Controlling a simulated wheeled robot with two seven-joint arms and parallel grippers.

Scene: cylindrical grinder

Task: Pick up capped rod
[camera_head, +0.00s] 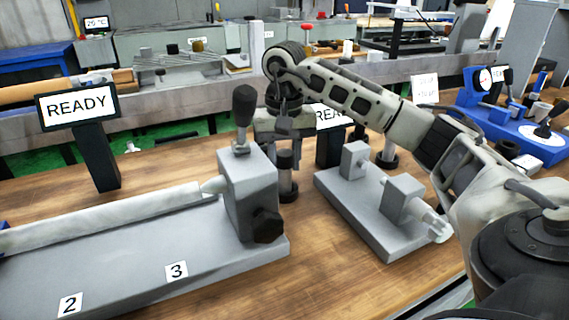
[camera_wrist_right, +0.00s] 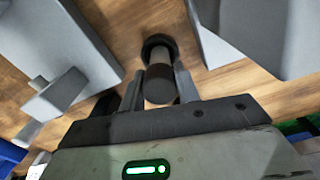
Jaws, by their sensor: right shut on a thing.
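A capped rod (camera_head: 287,172), grey with black ends, stands upright on the wooden table between the grey block with the black lever and the grey fixture. My right gripper (camera_head: 286,143) reaches down over it from above and is shut on its upper part. In the right wrist view the capped rod (camera_wrist_right: 159,84) sits between the two fingers of my right gripper (camera_wrist_right: 158,92), with its wider black base beyond. A second similar rod (camera_head: 388,153) stands behind the grey fixture, partly hidden by my right arm. My left gripper is not in view.
The grey block with lever (camera_head: 250,190) stands close left of the rod. The grey fixture (camera_head: 380,212) stands close right. A READY sign (camera_head: 78,107) stands at left, and another is partly hidden behind my arm. Bare table (camera_head: 310,245) lies in front between block and fixture.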

